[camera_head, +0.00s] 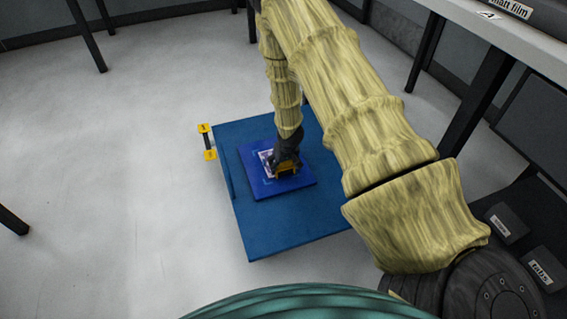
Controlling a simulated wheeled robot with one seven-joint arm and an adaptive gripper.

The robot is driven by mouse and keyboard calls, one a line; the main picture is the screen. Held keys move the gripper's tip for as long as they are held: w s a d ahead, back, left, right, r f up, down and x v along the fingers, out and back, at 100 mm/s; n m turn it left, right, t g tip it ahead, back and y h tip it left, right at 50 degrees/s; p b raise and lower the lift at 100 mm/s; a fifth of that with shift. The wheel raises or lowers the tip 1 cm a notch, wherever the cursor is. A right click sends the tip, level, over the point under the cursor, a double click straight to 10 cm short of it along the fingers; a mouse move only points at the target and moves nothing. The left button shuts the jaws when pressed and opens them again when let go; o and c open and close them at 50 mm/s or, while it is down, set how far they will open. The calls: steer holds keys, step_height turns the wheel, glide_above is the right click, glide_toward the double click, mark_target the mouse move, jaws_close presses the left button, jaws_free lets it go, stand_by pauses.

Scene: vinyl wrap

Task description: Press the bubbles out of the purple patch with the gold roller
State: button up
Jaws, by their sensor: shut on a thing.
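My gripper (286,161) is shut on the gold roller (288,170) and holds it low over a small blue panel. The roller seems to be at the patch, but I cannot tell whether it touches. The patch (265,158) shows as a pale, purplish piece on the panel, left of my gripper. My gripper and the roller hide part of it. Any bubbles are too small to make out. The blue panel (300,182) lies on a larger blue tabletop (262,236).
A black stand with yellow ends (207,142) is at the tabletop's left edge. A long grey table (470,14) with a box labelled matt film (515,9) stands at upper right. Dark labelled boxes (508,222) sit at lower right.

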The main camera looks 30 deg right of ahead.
steer(key=shift+f, duration=0.15)
steer(key=shift+w+d+p, duration=0.15)
steer(key=shift+w+p, duration=0.25)
steer(key=shift+w, duration=0.2)
steer(key=shift+w+d, duration=0.1)
steer(key=shift+w, duration=0.35)
steer(key=shift+w+d+p, duration=0.25)
steer(key=shift+w+p, duration=0.3)
steer(key=shift+w, duration=0.5)
steer(key=shift+w, duration=0.1)
steer(key=shift+w+d+p, duration=0.25)
steer(key=shift+w+p, duration=0.05)
steer(key=shift+w, duration=0.65)
